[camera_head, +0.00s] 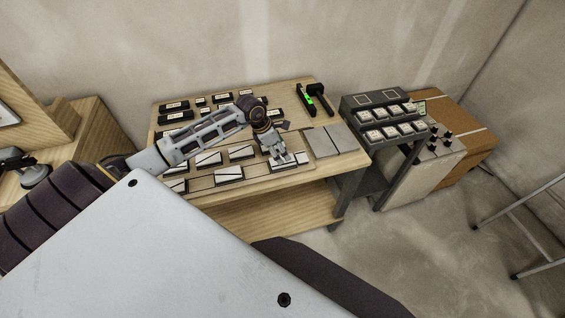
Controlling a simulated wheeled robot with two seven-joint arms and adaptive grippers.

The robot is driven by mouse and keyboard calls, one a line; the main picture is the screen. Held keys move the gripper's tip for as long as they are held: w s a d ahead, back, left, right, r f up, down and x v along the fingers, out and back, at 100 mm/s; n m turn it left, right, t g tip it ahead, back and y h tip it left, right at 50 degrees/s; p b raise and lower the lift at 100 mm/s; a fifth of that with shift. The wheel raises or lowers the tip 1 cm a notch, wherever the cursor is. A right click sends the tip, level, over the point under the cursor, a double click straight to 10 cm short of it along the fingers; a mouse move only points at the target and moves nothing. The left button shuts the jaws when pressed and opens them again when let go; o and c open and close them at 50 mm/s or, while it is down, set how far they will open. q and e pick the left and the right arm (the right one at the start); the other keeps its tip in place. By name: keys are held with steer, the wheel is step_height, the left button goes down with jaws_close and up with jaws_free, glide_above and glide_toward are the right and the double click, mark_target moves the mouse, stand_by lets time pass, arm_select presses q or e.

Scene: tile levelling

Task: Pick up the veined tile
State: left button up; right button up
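Several white tiles with dark diagonal lines lie in rows on the wooden table's front half, among them one (242,152) left of my gripper and one (229,173) nearer the front edge. I cannot tell which of them is the veined tile. My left gripper (277,155) points down over the right end of these rows. A whitish tile (282,164) shows just below its fingertips and is partly covered. The fingers are too small to tell whether they are open or touch it. My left forearm hides part of the rows. My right gripper is not in view.
Small black labelled blocks (174,106) stand at the table's back. Two grey square slabs (330,140) lie at its right end, with a green-lit black tool (308,98) behind. A dark rack (380,105) of pale pieces stands to the right. Floor at lower right is mostly clear.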

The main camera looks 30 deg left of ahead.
arm_select(q)
steer(key=shift+x, duration=0.85)
steer(key=shift+d+f, duration=0.1)
steer(key=shift+p+x, duration=0.45)
steer(key=shift+x, duration=1.95)
steer(key=shift+w, duration=0.15)
steer(key=shift+f, duration=0.25)
steer(key=shift+c, duration=0.4)
steer(key=c, duration=1.1)
steer(key=shift+o, duration=0.2)
